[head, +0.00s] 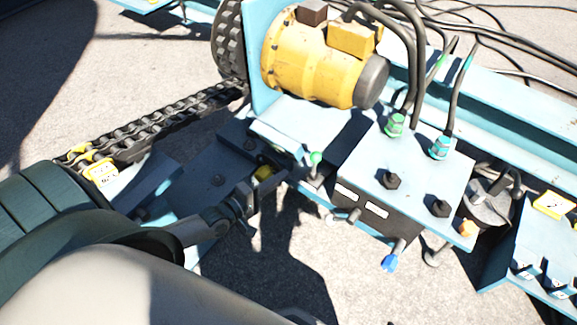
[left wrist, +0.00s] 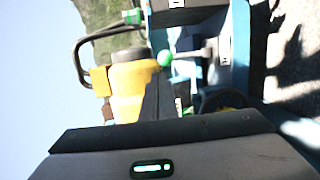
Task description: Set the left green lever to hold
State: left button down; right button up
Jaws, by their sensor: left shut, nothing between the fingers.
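The left green lever, a short stem with a round green knob (head: 315,158), stands at the left end of the light-blue valve box (head: 400,180). It looks roughly upright in the head view. My left gripper (head: 283,176) comes in from the lower left, shut and empty, with its tips just left of and below the knob. In the left wrist view the green knob (left wrist: 165,57) shows just beyond the dark shut fingers (left wrist: 155,90). I cannot tell whether they touch the lever. My right gripper is not in view.
A yellow motor (head: 315,60) stands behind the box, with black hoses (head: 412,60) running down to green and blue fittings. A blue-tipped lever (head: 390,258) hangs at the box's front. A drag chain (head: 150,125) runs at the left. Open ground lies in front.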

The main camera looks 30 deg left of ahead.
pick_arm(q)
jog(key=shift+v, duration=1.7)
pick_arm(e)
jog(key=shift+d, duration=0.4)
pick_arm(q)
jog(key=shift+d+r, duration=0.1)
jog(key=shift+r, duration=0.05)
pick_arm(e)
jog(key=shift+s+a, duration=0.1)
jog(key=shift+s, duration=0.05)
